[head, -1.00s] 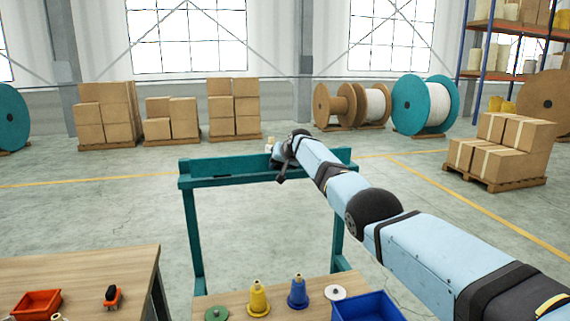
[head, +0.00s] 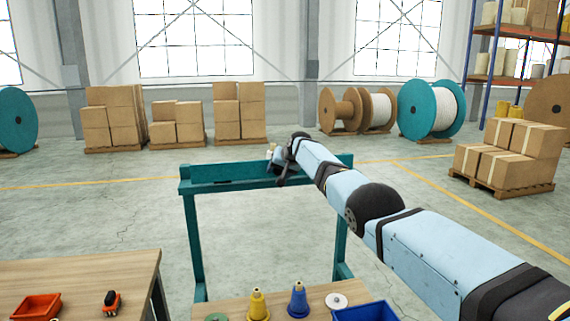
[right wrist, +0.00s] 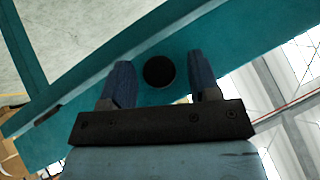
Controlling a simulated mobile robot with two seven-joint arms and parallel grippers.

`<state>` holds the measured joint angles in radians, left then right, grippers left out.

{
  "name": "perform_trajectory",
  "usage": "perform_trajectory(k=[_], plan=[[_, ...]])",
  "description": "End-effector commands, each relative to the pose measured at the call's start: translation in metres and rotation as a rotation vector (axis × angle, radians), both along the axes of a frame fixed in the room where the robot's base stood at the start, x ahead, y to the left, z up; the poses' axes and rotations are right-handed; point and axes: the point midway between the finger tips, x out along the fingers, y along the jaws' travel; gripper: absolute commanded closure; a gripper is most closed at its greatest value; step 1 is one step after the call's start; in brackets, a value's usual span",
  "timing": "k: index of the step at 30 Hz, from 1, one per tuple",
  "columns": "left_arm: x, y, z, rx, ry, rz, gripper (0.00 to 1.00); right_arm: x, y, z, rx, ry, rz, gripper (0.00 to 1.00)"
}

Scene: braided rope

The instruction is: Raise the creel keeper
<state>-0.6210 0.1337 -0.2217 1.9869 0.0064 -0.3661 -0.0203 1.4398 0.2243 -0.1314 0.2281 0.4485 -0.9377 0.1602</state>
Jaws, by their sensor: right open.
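A teal stand (head: 215,185) with a wide crossbar stands ahead; the crossbar also fills much of the right wrist view (right wrist: 85,125). My right gripper (head: 275,160) is at the crossbar, right of its middle. In the right wrist view its two dark blue fingers (right wrist: 162,82) are apart, with a round black spot (right wrist: 159,71) on the teal face between them. I cannot tell whether this spot is a knob or a hole, or whether it is the creel keeper. Nothing is gripped. My left gripper is out of view.
A bench (head: 225,307) in front holds a yellow cone (head: 258,306), a blue cone (head: 298,302) and a blue bin (head: 365,312). A wooden table (head: 90,275) at left holds a red tray (head: 37,306). Cartons and reels stand far behind; open floor lies between.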

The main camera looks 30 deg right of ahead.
Motion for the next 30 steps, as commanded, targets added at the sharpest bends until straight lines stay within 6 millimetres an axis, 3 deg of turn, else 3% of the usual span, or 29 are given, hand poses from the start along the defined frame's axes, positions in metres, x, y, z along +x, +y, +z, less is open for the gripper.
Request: perform_trajectory(k=[12,30], plan=[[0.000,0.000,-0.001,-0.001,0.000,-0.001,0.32,-0.021,-0.003,0.019,-0.003,-0.002,0.001,0.44],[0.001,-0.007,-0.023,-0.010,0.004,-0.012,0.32,-0.091,-0.012,0.091,-0.002,-0.001,0.000,0.44]])
